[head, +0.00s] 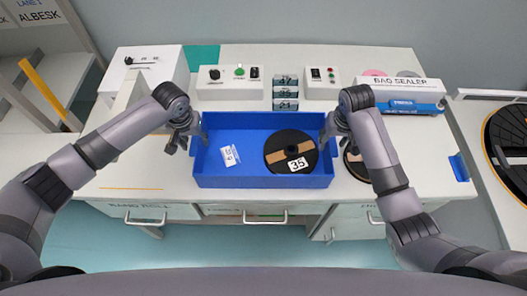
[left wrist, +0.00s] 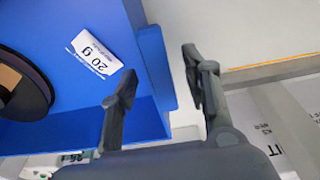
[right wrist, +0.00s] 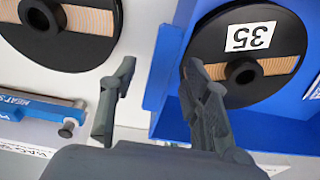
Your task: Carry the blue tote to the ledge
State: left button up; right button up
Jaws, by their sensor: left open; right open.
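The blue tote (head: 262,181) sits on the white workbench. Inside it lie a black reel (head: 290,145) labelled 35 and a white card (head: 230,155), which reads 20 g in the left wrist view (left wrist: 97,53). My left gripper (head: 188,135) is open at the tote's left end; the end wall (left wrist: 156,70) shows between its fingers. My right gripper (head: 334,128) is open at the right end, with that wall (right wrist: 164,70) between its fingers. I cannot tell whether any finger touches the tote. I cannot tell which surface is the ledge.
A second reel (right wrist: 70,30) lies on the bench just right of the tote, partly behind my right arm. Control boxes (head: 228,80) and stacked small boxes (head: 286,92) stand behind the tote. A bag sealer box (head: 400,95) is at back right. The bench front (head: 250,199) is clear.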

pick_arm(q)
jog(key=shift+f, duration=0.45)
pick_arm(e)
jog(key=shift+f, duration=0.45)
pick_arm(q)
grip_shut()
pick_arm(e)
grip_shut()
pick_arm(q)
jog(key=shift+w+r, duration=0.1)
pick_arm(e)
jog(key=shift+w+r, duration=0.1)
jog(key=shift+r, duration=0.05)
